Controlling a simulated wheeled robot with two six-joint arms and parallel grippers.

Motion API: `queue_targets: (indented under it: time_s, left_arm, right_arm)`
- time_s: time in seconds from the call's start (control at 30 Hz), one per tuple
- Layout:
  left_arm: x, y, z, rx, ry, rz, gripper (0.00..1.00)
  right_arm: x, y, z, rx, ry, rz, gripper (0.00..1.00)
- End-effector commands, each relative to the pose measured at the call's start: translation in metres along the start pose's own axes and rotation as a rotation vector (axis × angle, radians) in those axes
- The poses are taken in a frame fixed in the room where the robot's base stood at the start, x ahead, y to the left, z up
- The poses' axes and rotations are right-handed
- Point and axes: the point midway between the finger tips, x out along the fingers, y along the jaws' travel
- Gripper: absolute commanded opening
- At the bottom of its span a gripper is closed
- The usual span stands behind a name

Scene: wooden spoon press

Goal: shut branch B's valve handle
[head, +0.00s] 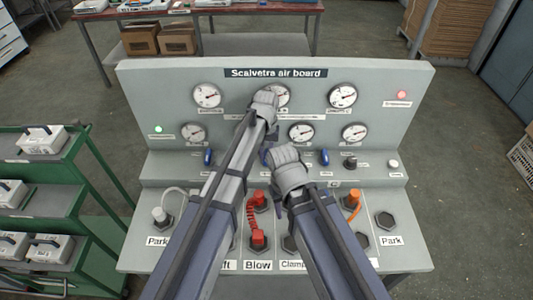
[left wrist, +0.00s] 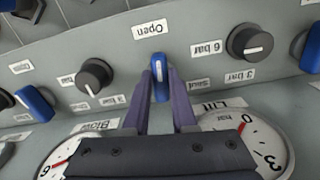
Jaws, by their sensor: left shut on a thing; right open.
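The middle blue valve handle (left wrist: 160,88) stands between my left gripper's (left wrist: 161,76) two purple fingers in the left wrist view. The left gripper is shut on it. That view is upside down; the handle lies in line with the "Open" label (left wrist: 150,29), and a "Shut" label (left wrist: 203,86) sits to its side. In the head view my left arm and hand hide most of this handle. I cannot read its branch letter. My right gripper (head: 278,207) is open above the lower shelf, largely hidden by its own arm, with nothing visibly held.
The grey air board (head: 375,90) carries several gauges. Other blue handles stand left (head: 208,157) and right (head: 324,157) of the held one. Black knobs (left wrist: 95,77) flank it closely. A red coiled hose (head: 252,216) and an orange hose (head: 355,203) are on the lower shelf.

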Motion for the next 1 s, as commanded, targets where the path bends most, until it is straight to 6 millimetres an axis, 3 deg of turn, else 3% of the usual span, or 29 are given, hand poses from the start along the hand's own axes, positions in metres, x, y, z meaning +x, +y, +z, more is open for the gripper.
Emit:
queue_targets:
  time_s: [1.0]
  left_arm:
    - [0.0001,-0.0057,-0.003,0.951,0.0,0.0,0.0]
  right_arm:
    - [0.0001,0.0,0.0,0.0,0.0,0.0,0.5]
